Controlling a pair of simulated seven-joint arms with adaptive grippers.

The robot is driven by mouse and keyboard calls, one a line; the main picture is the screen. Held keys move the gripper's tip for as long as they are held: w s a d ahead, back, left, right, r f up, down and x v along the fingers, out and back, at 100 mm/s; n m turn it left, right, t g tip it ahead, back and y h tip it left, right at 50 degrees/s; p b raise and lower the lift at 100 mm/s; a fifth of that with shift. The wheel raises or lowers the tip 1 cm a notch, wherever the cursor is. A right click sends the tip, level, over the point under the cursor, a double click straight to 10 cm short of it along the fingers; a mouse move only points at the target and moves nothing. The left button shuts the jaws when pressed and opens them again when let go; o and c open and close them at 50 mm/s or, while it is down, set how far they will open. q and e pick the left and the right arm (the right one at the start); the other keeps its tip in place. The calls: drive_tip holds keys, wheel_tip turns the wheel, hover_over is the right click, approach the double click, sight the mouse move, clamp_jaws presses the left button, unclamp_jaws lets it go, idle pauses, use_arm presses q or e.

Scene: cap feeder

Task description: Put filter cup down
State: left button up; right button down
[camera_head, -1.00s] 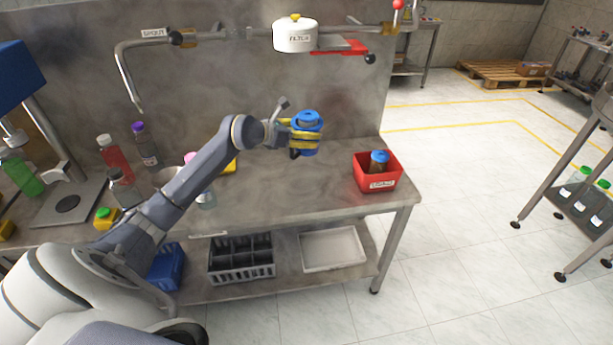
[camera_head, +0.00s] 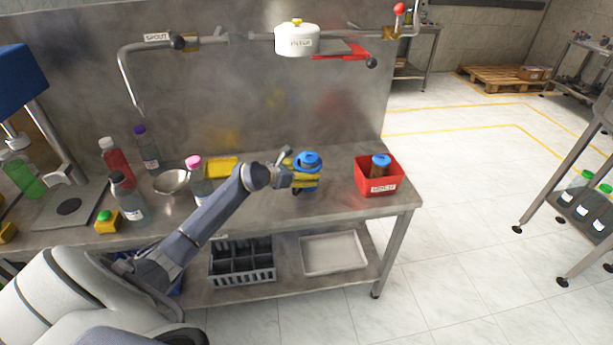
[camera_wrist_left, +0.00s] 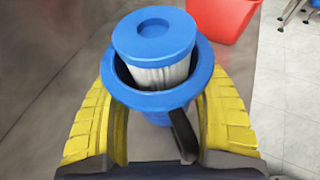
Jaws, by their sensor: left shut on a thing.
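The filter cup (camera_head: 307,165) is a blue cup with a black handle, with a white pleated filter (camera_wrist_left: 160,74) under a blue cap inside it. My left gripper (camera_head: 303,181) is shut on the cup, its yellow fingers on both sides. In the left wrist view the cup (camera_wrist_left: 160,101) stands between the yellow fingers, upright, with its handle toward the wrist. The cup is low over the steel bench (camera_head: 338,197), left of the red bin; I cannot tell whether its base touches. The right gripper is not in view.
Several bottles and a metal bowl (camera_head: 171,183) are to the left. The white filter housing (camera_head: 296,42) hangs on the pipe above. Bare bench lies around the cup.

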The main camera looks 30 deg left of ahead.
use_arm(q)
drive_tip(key=shift+f, duration=0.8)
drive_tip(key=shift+f, duration=0.1)
drive_tip(key=o, duration=1.4)
drive_tip(key=shift+f, duration=0.1)
